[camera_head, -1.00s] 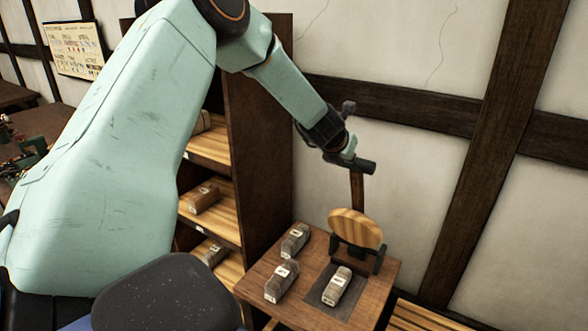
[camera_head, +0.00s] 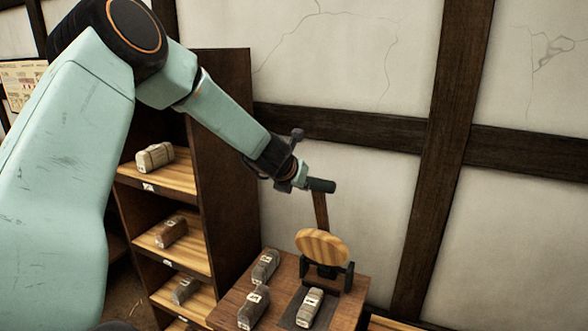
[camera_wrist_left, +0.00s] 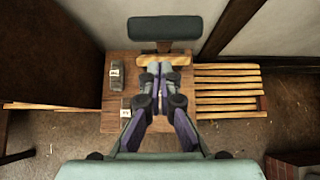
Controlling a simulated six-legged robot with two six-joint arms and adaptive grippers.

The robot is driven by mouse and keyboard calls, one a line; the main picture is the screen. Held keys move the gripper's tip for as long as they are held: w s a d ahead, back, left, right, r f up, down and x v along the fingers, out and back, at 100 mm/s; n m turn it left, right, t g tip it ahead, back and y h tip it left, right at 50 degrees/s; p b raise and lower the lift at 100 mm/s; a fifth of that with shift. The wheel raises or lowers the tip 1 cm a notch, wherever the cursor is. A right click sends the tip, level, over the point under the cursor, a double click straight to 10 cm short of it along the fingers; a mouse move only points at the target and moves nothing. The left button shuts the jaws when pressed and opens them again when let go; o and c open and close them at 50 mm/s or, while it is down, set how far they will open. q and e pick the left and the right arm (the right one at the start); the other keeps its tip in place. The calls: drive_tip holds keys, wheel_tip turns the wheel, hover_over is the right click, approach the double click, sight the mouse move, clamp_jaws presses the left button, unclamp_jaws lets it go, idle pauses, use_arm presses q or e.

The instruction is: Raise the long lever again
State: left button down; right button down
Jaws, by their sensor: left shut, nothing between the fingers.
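The long lever (camera_head: 320,207) stands nearly upright, a brown bar with a dark crosswise grip (camera_head: 322,185) on top. A round pale wooden disc (camera_head: 322,247) and a black bracket are at its foot, on the small wooden table (camera_head: 290,270). My left gripper (camera_head: 301,181) is just left of the grip in the head view and overlaps its near end. In the left wrist view its fingers (camera_wrist_left: 160,68) are shut and empty, and the grip (camera_wrist_left: 163,27) lies beyond the fingertips. I cannot tell whether they touch. My right gripper is out of view.
Wrapped bundles lie on the table, one (camera_head: 310,307) on a dark mat. A shelf unit (camera_head: 225,160) with more bundles stands left of the table. A slatted wooden platform (camera_wrist_left: 228,90) is to the right. A timbered wall (camera_head: 400,180) is behind.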

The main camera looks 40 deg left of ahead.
use_arm(q)
drive_tip(key=s+r+p, duration=0.2)
drive_tip(key=s+r, duration=0.1)
drive_tip(key=r, duration=0.2)
drive_tip(key=shift+s+d+r, duration=0.35)
drive_tip(key=shift+s, duration=0.05)
drive_tip(key=shift+a+f, duration=0.1)
drive_tip(key=shift+a, duration=0.15)
